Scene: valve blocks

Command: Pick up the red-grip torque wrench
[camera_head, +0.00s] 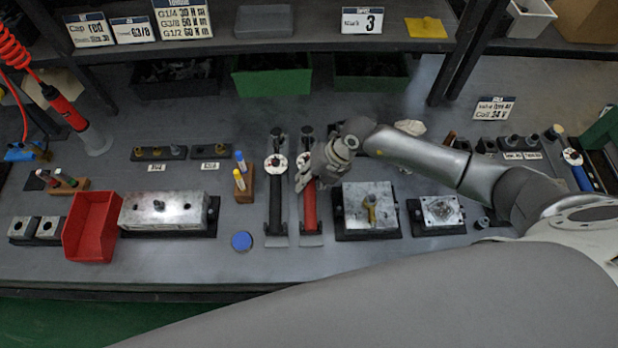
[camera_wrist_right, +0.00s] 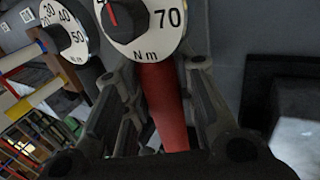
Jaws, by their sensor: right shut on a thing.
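My right gripper (camera_head: 307,178) is at the upper part of the red grip, just below the dial. In the right wrist view the red grip (camera_wrist_right: 164,105) lies between the two fingers of my right gripper (camera_wrist_right: 160,128), which are shut on it. Its dial (camera_wrist_right: 143,22) reads 70 N m at the edge. The other wrench's dial (camera_wrist_right: 70,30) is beside it. My left gripper is not in view.
A metal valve block (camera_head: 370,207) stands close to the right of the wrench, with a smaller block (camera_head: 440,212) beyond. To the left are a wooden marker holder (camera_head: 244,186), a blue cap (camera_head: 241,241) and a red bin (camera_head: 91,228). The front bench strip is clear.

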